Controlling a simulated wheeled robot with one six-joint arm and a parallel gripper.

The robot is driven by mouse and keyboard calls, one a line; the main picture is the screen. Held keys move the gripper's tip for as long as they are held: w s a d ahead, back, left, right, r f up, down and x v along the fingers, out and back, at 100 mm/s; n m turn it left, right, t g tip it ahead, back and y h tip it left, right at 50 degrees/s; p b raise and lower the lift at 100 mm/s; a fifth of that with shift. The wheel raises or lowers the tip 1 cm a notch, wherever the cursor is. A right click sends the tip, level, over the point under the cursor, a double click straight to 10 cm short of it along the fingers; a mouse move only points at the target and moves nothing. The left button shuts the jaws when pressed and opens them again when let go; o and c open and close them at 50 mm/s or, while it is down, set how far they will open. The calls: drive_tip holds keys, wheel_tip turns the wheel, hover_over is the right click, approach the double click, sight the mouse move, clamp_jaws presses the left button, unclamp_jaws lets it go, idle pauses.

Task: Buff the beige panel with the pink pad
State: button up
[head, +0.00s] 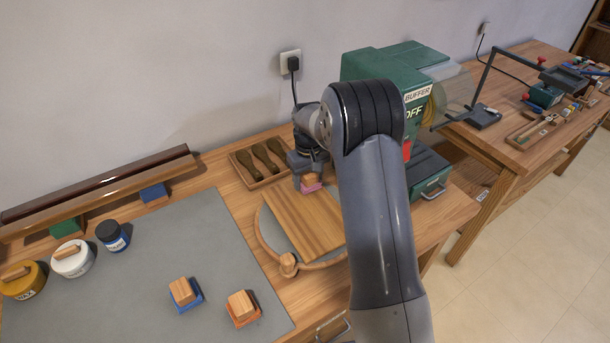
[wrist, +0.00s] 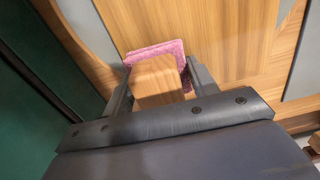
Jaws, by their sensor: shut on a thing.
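The beige panel (head: 303,222) is a flat wooden board lying on a round wood-rimmed stand. It fills much of the wrist view (wrist: 222,40). The pink pad (head: 311,188) has a wooden block handle and is at the panel's far end. In the wrist view the pink pad (wrist: 150,50) lies flat over the panel's wood, under its handle (wrist: 155,78). I cannot tell whether it presses on the surface. My gripper (wrist: 158,68) is shut on the handle, one finger on each side. In the head view my arm hides the panel's right side.
The green buffer machine (head: 385,66) stands close to the right of my gripper. A tray with several dark-handled tools (head: 260,160) is just left. Blue (head: 187,301) and orange (head: 243,315) pads sit on the grey mat (head: 190,240). Jars stand at far left.

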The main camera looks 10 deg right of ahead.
sight(314, 193)
drive_tip(key=shift+s+d+b, duration=0.2)
drive_tip(key=shift+s+d, duration=0.1)
drive_tip(key=shift+s, duration=0.6)
drive_tip(key=shift+s+d+b, duration=0.2)
drive_tip(key=shift+s+d, duration=0.1)
drive_tip(key=shift+s, duration=0.55)
drive_tip(key=shift+r, duration=0.1)
drive_tip(key=shift+r+p, duration=2.05)
drive_tip(key=shift+r, duration=0.9)
wheel_tip(314, 193, up, 3)
drive_tip(key=shift+p, duration=1)
